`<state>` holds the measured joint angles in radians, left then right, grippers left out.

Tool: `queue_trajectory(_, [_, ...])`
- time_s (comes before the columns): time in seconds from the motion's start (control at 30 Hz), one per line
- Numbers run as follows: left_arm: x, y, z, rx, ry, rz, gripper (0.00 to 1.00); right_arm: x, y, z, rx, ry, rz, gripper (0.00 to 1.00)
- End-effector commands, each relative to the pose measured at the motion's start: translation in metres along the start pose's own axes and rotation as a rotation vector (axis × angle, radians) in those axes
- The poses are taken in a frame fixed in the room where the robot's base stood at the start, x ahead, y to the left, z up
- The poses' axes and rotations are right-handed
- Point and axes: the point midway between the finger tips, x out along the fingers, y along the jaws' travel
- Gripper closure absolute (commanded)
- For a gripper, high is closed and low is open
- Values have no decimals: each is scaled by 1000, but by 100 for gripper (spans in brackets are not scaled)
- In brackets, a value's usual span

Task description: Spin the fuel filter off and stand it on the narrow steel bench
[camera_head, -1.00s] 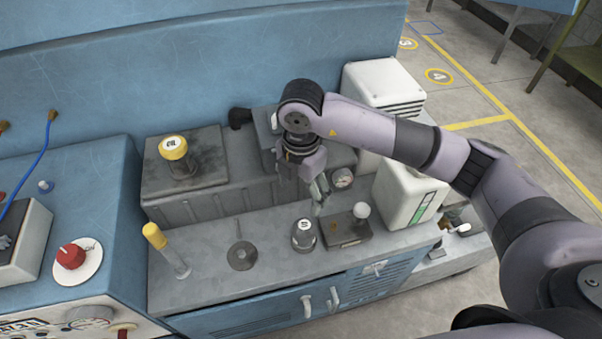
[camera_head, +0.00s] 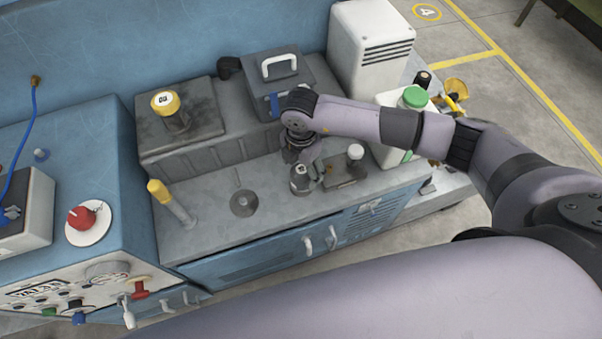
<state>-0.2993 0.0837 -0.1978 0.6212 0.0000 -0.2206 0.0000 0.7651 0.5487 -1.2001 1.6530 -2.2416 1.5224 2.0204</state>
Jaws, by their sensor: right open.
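A small dark-grey canister with a pale label on its top (camera_head: 300,186), which looks like the fuel filter, is upright on the narrow steel bench (camera_head: 215,225). I cannot tell whether it is screwed down. My right gripper (camera_head: 310,168) reaches down right beside and behind the canister, with its fingers open. The fingers partly overlap the canister, and I cannot tell whether they touch it. My left gripper is not in view.
A yellow-topped filler (camera_head: 166,104) stands on the raised block behind. A small plate with a white-topped knob (camera_head: 355,153) is to the right. Clear bench lies between disc and canister.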

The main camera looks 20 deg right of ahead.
Motion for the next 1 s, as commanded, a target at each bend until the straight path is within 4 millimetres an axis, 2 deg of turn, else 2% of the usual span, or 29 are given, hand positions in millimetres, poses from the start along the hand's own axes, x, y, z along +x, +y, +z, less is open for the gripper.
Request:
queue_trajectory(0.1, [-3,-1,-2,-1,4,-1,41,20,-1,0,0,-1,-3,28])
queue_trajectory(0.3, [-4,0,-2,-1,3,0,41,41,0,0,0,0,-1,28])
queue_trajectory(0.67, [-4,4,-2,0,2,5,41,47,0,0,-1,-1,1,28])
queue_trajectory(1.0, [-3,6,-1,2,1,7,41,46,0,0,-1,0,1,49])
